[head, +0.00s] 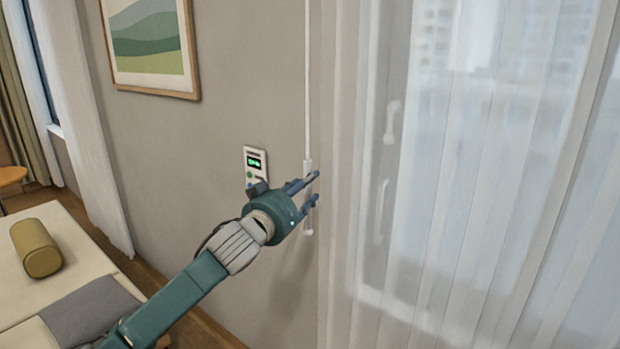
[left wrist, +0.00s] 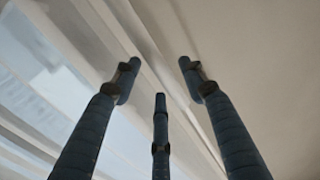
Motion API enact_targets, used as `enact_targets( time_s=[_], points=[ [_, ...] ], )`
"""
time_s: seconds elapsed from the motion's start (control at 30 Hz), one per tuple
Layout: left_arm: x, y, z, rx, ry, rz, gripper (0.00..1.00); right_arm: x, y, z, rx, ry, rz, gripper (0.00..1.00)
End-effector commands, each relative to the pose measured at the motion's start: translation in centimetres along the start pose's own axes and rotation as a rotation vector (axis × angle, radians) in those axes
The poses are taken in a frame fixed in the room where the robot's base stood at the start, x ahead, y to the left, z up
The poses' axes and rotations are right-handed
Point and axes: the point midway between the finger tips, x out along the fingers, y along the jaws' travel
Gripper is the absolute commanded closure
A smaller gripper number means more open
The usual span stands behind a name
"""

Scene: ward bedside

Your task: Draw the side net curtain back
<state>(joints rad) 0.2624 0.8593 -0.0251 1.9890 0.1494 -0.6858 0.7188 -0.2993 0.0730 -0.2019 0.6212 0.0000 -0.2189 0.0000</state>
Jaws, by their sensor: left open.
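The sheer white net curtain (head: 480,210) hangs across the window on the right of the head view, in soft vertical folds. A thin white draw wand (head: 307,90) hangs in front of the wall beside the curtain's left edge. My left gripper (head: 315,187) is at the wand's lower part, fingers spread and pointing right. I cannot tell whether they touch it. In the left wrist view the three fingers (left wrist: 160,85) are apart, with the pale net (left wrist: 50,90) to their left. My right gripper is out of view.
A white wall unit with a green display (head: 255,162) is just behind my left wrist. A framed picture (head: 150,45) hangs at upper left. A bed (head: 70,235) with an olive bolster (head: 36,248) is at lower left. White window handles (head: 391,122) show through the net.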

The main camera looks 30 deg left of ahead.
Motion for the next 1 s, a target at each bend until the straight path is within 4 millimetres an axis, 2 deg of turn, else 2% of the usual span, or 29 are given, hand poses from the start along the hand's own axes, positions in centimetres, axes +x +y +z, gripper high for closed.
enact_targets(
  time_s=[0.1, 0.2, 0.53, 0.57, 0.7, 0.77, 1.0],
  points=[
    [1.6, -0.1, -0.3, -0.002, 0.001, -0.001, 0.57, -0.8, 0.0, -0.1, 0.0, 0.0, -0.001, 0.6],
    [2.3, 0.0, -0.1, -0.001, 0.001, 0.0, 0.57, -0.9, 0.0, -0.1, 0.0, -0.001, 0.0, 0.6],
    [2.7, 0.0, 0.0, 0.001, 0.001, 0.0, 0.57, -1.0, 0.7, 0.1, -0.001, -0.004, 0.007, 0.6],
    [2.7, 0.0, 0.0, 0.001, 0.001, 0.0, 0.61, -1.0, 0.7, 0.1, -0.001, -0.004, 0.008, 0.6],
    [2.7, 0.0, 0.1, 0.0, 0.0, 0.0, 0.89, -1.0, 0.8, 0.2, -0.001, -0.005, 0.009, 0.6],
    [2.7, 0.0, 0.1, 0.001, 0.0, 0.0, 1.0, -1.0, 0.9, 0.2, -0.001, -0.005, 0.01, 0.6],
    [2.8, 0.0, 0.0, 0.0, 0.0, 0.0, 1.0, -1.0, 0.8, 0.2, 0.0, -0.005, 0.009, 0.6]
  ],
)
